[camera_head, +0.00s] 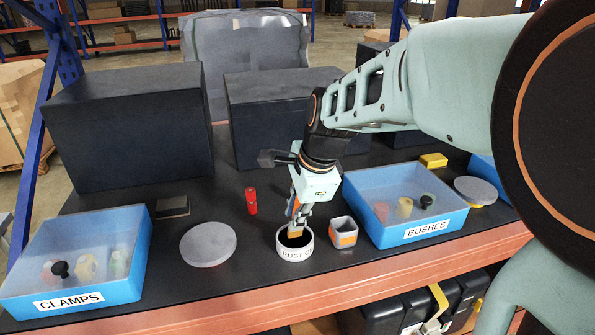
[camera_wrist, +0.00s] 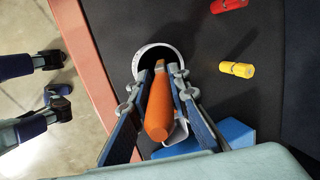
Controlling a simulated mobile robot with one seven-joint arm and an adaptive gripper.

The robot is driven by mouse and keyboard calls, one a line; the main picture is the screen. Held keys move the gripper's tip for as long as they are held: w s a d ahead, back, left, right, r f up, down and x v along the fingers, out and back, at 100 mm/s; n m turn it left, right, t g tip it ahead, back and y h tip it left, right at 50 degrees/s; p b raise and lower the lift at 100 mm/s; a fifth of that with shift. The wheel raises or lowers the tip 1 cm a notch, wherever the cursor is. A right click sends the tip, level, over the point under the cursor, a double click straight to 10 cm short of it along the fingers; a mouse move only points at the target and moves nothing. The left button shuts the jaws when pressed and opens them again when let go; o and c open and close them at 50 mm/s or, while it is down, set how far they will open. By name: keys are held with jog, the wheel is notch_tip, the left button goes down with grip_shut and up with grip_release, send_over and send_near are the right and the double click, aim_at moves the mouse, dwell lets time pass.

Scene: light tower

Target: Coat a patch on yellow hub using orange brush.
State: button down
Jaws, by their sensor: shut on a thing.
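My gripper (camera_head: 299,207) is shut on the orange brush (camera_wrist: 158,112), whose handle lies between the two fingers (camera_wrist: 165,75). The brush's lower end (camera_head: 295,231) points down into the mouth of a white round pot (camera_head: 294,254) with a dark inside, lettered "RUST" and more. The pot's rim (camera_wrist: 138,61) also shows in the wrist view. The brush tip is hidden in the pot, so I cannot tell how deep it is. A yellow cylinder (camera_wrist: 236,69), likely the yellow hub, lies behind the pot. My gripper seems to hide it in the head view.
A grey disc (camera_head: 208,244) and red cylinder (camera_head: 251,201) are left. The CLAMPS bin (camera_head: 122,290) and BUSHES bin (camera_head: 450,215) flank them. Dark boxes (camera_head: 130,125) stand behind. Another grey disc (camera_head: 476,189) is far right.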

dwell(0.3)
notch_tip(320, 180, up, 7)
jog(key=p, duration=0.6)
jog(key=shift+s+f, duration=0.1)
dwell(0.6)
